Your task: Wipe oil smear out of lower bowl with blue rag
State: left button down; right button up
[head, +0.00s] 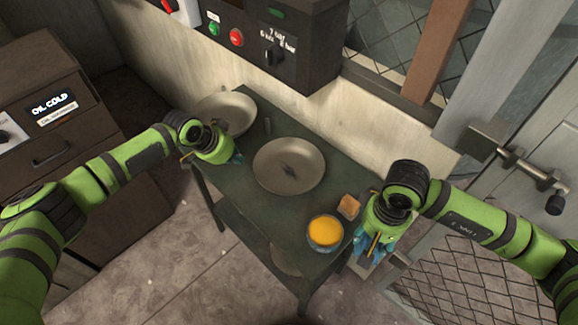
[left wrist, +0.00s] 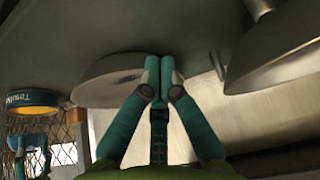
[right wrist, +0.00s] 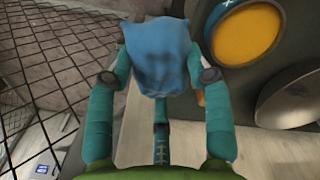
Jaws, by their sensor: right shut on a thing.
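A wide pale metal bowl (head: 289,180) with a dark smear (head: 288,169) inside sits mid-table. The bowl and its smear also show in the left wrist view (left wrist: 100,88). My left gripper (head: 238,157) is at this bowl's left side. Its fingertips (left wrist: 159,65) are together with nothing seen between them, and they overlap the bowl's edge in the left wrist view. My right gripper (head: 376,246) is beyond the table's right edge, shut on the blue rag (right wrist: 158,55). The rag hangs bunched between its fingers, clear of the bowl, and hides the fingertips.
A second bowl (head: 227,108) stands at the table's far left corner. A yellow-topped tin (head: 325,231) and a small orange-brown block (head: 348,207) are near the right edge. A wall (head: 180,65) with a control box (head: 268,45) rises behind the table (head: 240,190).

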pick_arm(q)
jog(key=shift+r, duration=0.3)
pick_arm(e)
jog(key=shift+r, duration=0.2)
